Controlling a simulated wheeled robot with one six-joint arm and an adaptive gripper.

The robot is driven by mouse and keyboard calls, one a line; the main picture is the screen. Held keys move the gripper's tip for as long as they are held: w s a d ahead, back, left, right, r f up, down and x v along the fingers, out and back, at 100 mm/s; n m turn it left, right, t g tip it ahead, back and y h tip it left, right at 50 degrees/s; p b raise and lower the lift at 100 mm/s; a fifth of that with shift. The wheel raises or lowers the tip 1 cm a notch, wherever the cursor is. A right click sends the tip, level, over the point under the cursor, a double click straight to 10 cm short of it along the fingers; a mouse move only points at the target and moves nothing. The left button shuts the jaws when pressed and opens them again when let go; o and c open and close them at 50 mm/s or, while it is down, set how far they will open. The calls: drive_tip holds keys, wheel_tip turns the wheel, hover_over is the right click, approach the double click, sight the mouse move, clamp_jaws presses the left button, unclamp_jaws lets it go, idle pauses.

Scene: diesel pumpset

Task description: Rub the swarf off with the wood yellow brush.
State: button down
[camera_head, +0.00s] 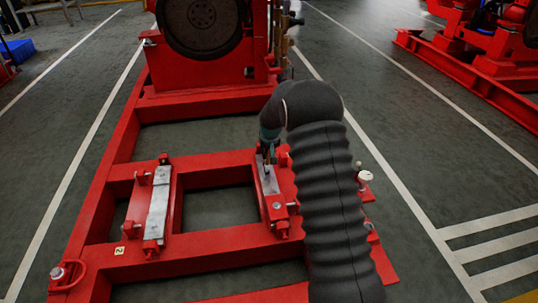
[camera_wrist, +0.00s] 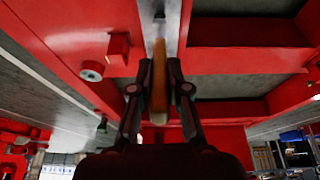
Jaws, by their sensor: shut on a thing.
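In the wrist view my gripper (camera_wrist: 158,72) is shut on the wood yellow brush (camera_wrist: 159,95), whose tan handle stands between the two dark fingers. The brush's far end points to a narrow grey metal pad (camera_wrist: 159,12) on the red frame; I cannot tell whether it touches. In the head view my dark-sleeved arm covers most of the gripper, which is over the right grey pad (camera_head: 277,207). A second grey pad (camera_head: 158,203) lies to the left. I cannot clearly make out swarf on either pad.
The red base frame (camera_head: 205,243) has open gaps between its rails. Red bolt blocks (camera_head: 153,247) stand beside the pads. A red machine with a dark wheel (camera_head: 201,22) rises at the back. Another red pumpset (camera_head: 490,65) stands at the right.

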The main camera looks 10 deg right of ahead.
drive_tip(key=shift+r, duration=0.1)
drive_tip(key=shift+r+p, duration=2.15)
drive_tip(key=shift+r, duration=1.8)
drive_tip(key=shift+w, duration=0.1)
drive_tip(key=w+p, duration=0.5)
drive_tip(key=w, duration=0.7)
drive_tip(key=shift+f, duration=0.15)
